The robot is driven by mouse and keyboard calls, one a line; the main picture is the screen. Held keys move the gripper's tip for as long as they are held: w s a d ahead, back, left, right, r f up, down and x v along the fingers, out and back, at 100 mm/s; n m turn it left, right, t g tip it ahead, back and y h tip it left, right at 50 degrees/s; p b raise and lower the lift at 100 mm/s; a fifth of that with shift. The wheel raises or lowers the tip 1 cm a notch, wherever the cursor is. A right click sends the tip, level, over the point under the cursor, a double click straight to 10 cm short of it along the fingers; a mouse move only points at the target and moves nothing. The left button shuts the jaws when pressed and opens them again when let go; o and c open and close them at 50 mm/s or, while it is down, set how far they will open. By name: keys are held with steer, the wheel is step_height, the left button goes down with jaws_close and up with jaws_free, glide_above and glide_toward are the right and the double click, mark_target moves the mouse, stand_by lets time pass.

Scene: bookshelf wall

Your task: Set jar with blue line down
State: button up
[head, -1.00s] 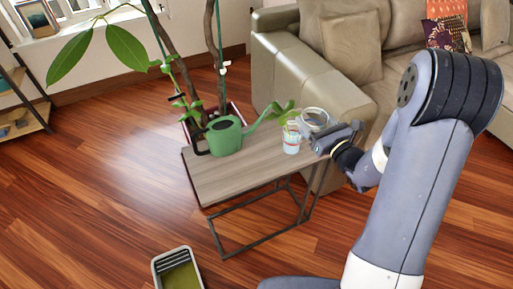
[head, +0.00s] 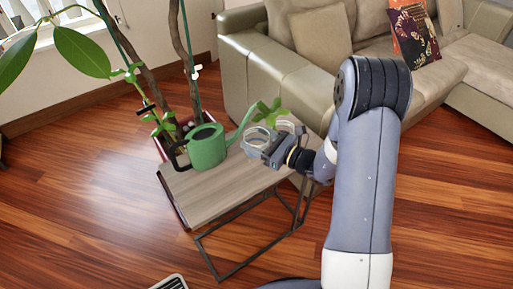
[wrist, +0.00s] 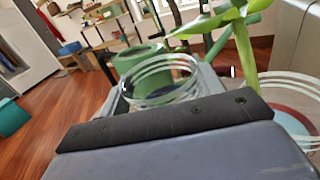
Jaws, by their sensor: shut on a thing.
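My gripper (head: 264,150) is shut on a clear glass jar (wrist: 160,82), taken to be the jar with blue line. No blue line shows on it in the wrist view. The held jar (head: 257,136) is partly hidden by my gripper in the head view. It is over the wood-topped side table (head: 222,186), right of the green watering can (head: 208,147); whether it touches the top cannot be told. A second jar (head: 285,126) is behind my gripper. At the wrist view's right edge is a round jar (wrist: 292,85) with reddish and bluish colour inside.
A green leafy stem (wrist: 243,55) rises close beside my gripper. The watering can (wrist: 138,57) is just beyond the held jar. A potted plant with tall trunks (head: 187,60) stands behind the table, and a beige sofa (head: 250,65) at its back right. The table's front left is clear.

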steer(key=shift+f, duration=1.65)
steer(key=shift+f+b, duration=0.15)
steer(key=shift+b, duration=0.2)
steer(key=o, duration=1)
steer(key=shift+c, duration=0.2)
steer(key=v, duration=1.2)
